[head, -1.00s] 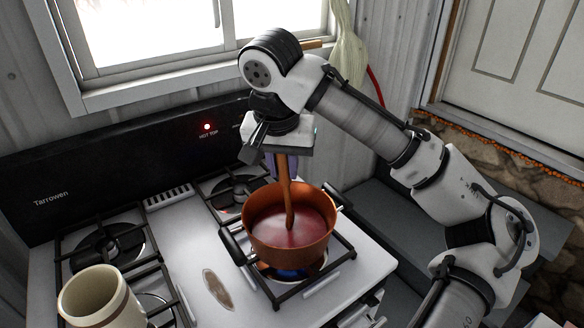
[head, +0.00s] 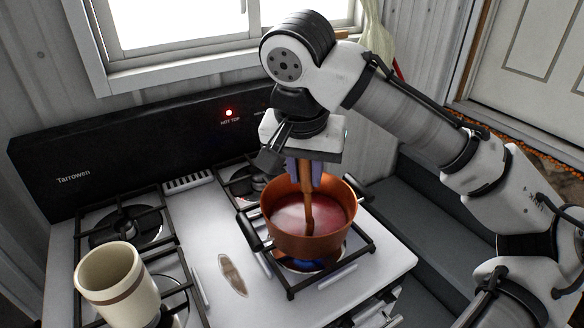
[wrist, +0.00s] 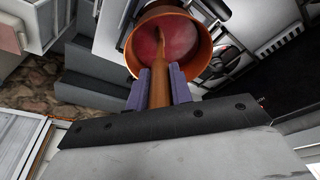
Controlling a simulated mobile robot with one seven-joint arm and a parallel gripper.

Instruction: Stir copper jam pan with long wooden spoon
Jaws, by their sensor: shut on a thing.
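The copper jam pan (head: 312,246) stands on the front right burner in the head view, with a blue flame under it and reddish jam (head: 330,208) inside. The long wooden spoon (head: 307,200) stands nearly upright, its lower end in the jam. My gripper (head: 303,172) is above the pan, shut on the spoon's handle. In the wrist view the purple fingers of my gripper (wrist: 160,88) flank the spoon handle (wrist: 160,92), which runs into the pan (wrist: 202,50). The spoon's bowl is hidden in the jam.
The white stove top (head: 215,265) has other burners (head: 125,225) behind and left. A cream crock with a brown band (head: 115,285) stands at the front left. An oval spoon rest (head: 232,275) lies left of the pan. The black back panel (head: 100,165) shows a lit red light.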

